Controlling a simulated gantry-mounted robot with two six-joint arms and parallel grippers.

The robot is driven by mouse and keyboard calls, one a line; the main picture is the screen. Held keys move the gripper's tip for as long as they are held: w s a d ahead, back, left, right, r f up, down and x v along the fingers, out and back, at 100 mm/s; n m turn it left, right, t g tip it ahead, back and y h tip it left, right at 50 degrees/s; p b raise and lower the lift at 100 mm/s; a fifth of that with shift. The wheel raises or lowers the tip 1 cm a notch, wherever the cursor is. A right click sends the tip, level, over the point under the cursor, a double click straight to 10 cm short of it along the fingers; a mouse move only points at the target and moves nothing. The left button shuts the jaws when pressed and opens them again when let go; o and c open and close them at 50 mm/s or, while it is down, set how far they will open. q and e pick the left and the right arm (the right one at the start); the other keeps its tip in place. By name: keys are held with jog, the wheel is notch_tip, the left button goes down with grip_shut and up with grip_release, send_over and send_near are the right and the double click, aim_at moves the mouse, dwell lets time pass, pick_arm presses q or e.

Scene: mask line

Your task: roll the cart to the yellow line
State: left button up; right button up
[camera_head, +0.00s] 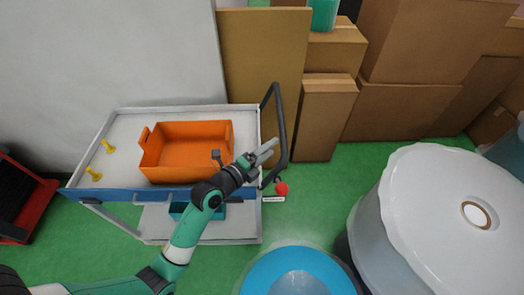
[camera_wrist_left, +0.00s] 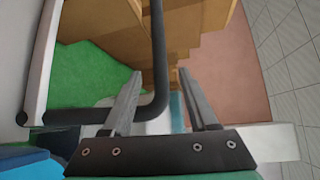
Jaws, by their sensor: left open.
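The cart (camera_head: 122,130) is a pale grey flat-topped trolley with a blue front edge, standing against the wall at the left. Its black tubular handle (camera_head: 281,125) rises at its right end. My left gripper (camera_head: 272,151) is open at the handle, with its fingers pointing right toward the bar. In the left wrist view the handle (camera_wrist_left: 159,45) shows between the two open fingers (camera_wrist_left: 160,75); no grip on it is seen. I see no yellow line in either view. My right gripper is not in view.
An orange bin (camera_head: 187,170) and yellow pieces (camera_head: 94,174) sit on the cart's top. Cardboard boxes (camera_head: 325,118) stand behind and right of the handle. A large white roll (camera_head: 435,215) and a blue-rimmed round container (camera_head: 262,272) stand nearby. Green floor (camera_head: 315,215) shows between them.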

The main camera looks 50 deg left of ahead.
pick_arm(q)
jog(key=shift+v, duration=1.85)
